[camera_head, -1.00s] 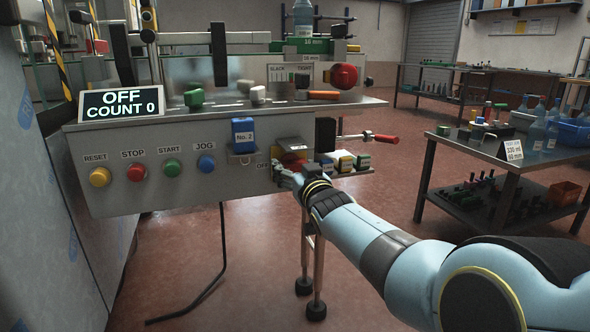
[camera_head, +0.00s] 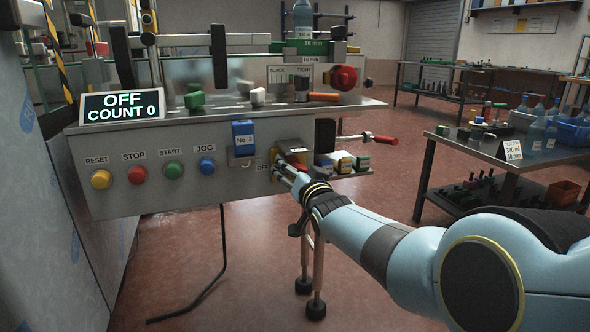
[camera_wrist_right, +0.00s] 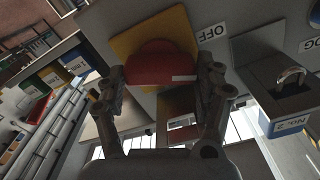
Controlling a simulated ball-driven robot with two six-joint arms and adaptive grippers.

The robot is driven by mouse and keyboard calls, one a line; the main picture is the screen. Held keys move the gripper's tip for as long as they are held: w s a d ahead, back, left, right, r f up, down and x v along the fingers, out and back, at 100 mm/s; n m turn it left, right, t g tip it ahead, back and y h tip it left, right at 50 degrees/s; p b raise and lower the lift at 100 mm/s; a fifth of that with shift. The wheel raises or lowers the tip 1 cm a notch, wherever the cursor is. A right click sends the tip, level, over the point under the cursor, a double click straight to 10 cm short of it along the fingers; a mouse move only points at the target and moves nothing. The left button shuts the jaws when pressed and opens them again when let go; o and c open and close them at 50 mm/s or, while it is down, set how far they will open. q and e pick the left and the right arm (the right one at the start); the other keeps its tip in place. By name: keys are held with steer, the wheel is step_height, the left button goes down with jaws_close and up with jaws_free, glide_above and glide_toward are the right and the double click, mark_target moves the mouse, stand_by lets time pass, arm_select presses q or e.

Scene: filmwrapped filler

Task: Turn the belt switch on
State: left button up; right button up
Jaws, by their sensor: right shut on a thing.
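The belt switch is a red knob (camera_wrist_right: 158,62) on a yellow plate (camera_wrist_right: 130,42), with an OFF label (camera_wrist_right: 212,33) beside it in the right wrist view. A white mark shows on the knob's lower right part. My right gripper (camera_wrist_right: 162,72) has one finger on each side of the knob and is shut on it. In the head view my right gripper (camera_head: 283,170) is at the front panel and covers most of the switch. The display (camera_head: 122,106) reads OFF and COUNT 0. My left gripper is not in view.
Reset, stop, start and jog buttons (camera_head: 207,164) line the panel left of the switch. A blue No. 2 tag (camera_head: 244,138) hangs close by. Small blocks (camera_head: 342,162) sit on a ledge to the right, below a red-handled lever (camera_head: 385,139).

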steer(key=shift+f+m, duration=0.1)
steer(key=shift+m, duration=1)
steer(key=o, duration=1.2)
steer(key=shift+c, duration=0.2)
